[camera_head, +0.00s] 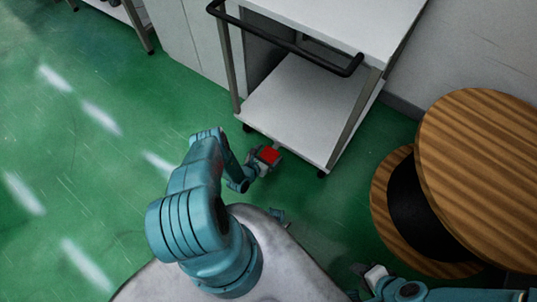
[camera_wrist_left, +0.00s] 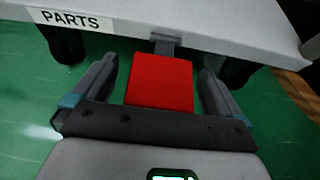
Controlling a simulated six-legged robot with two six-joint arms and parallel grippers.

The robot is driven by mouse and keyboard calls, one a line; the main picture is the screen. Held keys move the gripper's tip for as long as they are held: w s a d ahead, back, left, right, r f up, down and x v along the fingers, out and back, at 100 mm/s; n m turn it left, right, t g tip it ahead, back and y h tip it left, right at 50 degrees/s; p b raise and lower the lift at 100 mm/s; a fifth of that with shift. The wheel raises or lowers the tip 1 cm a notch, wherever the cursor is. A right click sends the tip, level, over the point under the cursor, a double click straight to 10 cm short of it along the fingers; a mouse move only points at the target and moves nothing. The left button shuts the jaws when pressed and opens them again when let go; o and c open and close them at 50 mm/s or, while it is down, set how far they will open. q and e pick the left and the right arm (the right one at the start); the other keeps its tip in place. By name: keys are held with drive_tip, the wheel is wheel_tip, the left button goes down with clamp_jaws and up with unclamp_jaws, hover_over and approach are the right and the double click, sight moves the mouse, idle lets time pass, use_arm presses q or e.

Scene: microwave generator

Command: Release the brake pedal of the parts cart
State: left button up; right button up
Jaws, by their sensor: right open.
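The parts cart (camera_head: 305,105) is a white two-shelf trolley with a black handle; its shelf edge (camera_wrist_left: 225,35) bears a "PARTS" label (camera_wrist_left: 70,19) in the left wrist view. The red brake pedal (camera_head: 269,155) juts out low from the cart's near side, on a grey bracket. In the left wrist view the pedal (camera_wrist_left: 160,83) lies between the fingers of my left gripper (camera_wrist_left: 158,75), with a gap on each side. That gripper is open; in the head view it (camera_head: 265,160) is small and partly hidden by my arm. My right gripper (camera_head: 362,276) is open at the bottom, away from the cart.
A large wooden cable spool (camera_head: 490,170) stands at the right, close to my right arm. A grey cabinet (camera_head: 195,40) stands behind the cart at the upper left. The green floor (camera_head: 80,150) to the left is clear.

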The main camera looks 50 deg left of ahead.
use_arm(q)
drive_tip(key=shift+s+d, duration=0.1)
drive_tip(key=shift+s, duration=0.1)
drive_tip(key=p+v, duration=0.5)
drive_tip(key=v, duration=1.1)
drive_tip(key=shift+s, duration=0.1)
